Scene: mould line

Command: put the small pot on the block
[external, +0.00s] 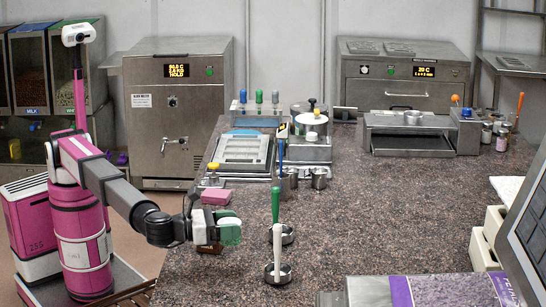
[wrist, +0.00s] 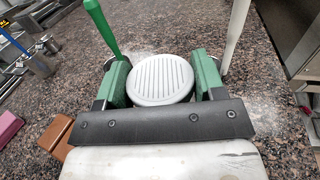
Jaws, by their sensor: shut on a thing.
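The small pot, round and white with a ridged top (wrist: 161,79), sits between the green fingers of my gripper (wrist: 163,82). In the external view, a white part of it (external: 230,221) shows above the green finger of my gripper (external: 230,234). My gripper is shut on it. Its underside is hidden, and I cannot tell its height above the counter. A pink block (external: 216,197) lies behind the gripper and shows at the left edge of the wrist view (wrist: 8,126). A brown block (external: 209,248) lies just left of and below the gripper; it also shows in the wrist view (wrist: 57,134).
A green-handled pan (external: 276,206) and a white-handled pan (external: 278,273) stand right of my gripper. Metal cups (external: 319,178) and a yellow-topped jar (external: 213,177) stand further back. The speckled counter (external: 390,210) is clear to the right of the pans.

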